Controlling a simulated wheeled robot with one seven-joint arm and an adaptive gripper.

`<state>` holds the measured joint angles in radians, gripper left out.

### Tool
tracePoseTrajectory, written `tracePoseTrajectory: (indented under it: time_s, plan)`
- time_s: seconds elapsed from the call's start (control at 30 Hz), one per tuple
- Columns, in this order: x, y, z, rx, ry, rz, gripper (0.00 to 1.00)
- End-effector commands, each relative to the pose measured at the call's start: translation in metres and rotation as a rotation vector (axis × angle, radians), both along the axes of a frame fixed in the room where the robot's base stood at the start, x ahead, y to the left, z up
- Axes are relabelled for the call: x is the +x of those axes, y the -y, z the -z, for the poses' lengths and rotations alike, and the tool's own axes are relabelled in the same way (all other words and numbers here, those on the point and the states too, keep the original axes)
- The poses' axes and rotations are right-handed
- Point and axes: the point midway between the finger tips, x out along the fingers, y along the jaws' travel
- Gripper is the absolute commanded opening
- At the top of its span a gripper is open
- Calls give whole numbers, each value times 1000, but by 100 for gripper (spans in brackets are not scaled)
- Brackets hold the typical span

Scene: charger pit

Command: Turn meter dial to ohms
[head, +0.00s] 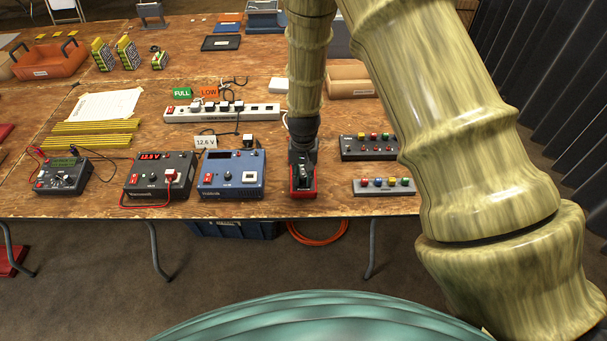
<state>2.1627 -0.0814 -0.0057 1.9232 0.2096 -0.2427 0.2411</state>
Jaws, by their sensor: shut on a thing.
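The meter (62,176), a small dark unit with a green display, sits at the left front of the wooden table. Its round dial is on its front face, but the dial's setting is too small to read. Red and dark leads run from it. My gripper (302,168) points down at the front middle of the table, well to the right of the meter. It is shut on a dark piece at a red-edged unit (303,193). The fingers and arm hide part of this piece, and I cannot tell whether it is lifted.
Between the meter and my gripper stand a black charger (160,176) reading about 12.8 V and a blue charger (231,174). A white power strip (222,112) lies behind. Button boxes (384,186) stand to the right. Yellow sticks (92,133) lie behind the meter.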

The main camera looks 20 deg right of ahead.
Motion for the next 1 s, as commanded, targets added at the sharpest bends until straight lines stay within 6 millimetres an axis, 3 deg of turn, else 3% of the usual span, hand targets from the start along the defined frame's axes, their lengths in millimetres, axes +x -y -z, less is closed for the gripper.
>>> tracePoseTrajectory:
  time_s: [0.63,0.67,0.77,1.0]
  plan:
    - [-1,0,0,0,-1,47,0]
    - [-1,0,0,0,-1,47,26]
    - [-1,0,0,0,-1,46,45]
    - [0,0,0,0,-1,46,45]
